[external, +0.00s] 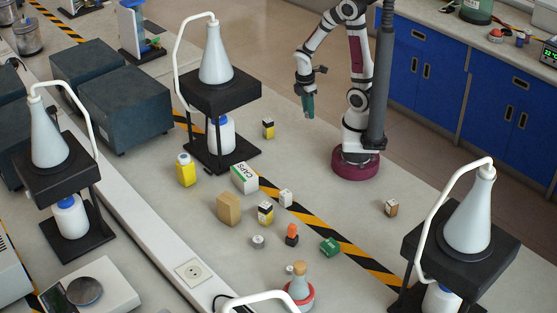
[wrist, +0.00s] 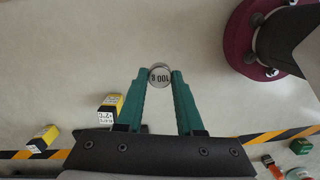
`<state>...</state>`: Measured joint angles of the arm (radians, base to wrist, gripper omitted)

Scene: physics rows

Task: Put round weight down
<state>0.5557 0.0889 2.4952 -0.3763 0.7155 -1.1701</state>
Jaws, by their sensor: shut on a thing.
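The round weight (wrist: 160,76) is a small grey metal disc with dark "100" lettering on its top, seen in the wrist view. My gripper (wrist: 159,73) has green fingers, and their tips are shut on the weight from both sides. In the external view my gripper (external: 308,106) points down over the bench, left of my base. The held weight cannot be made out there. How high it hangs above the bench is hard to tell.
A yellow-black box (external: 268,128) stands left of my gripper. A flask stand (external: 222,95) is further left. A white box (external: 245,178), a brown block (external: 228,209), a small metal weight (external: 258,241) and a green box (external: 330,246) lie toward the front.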

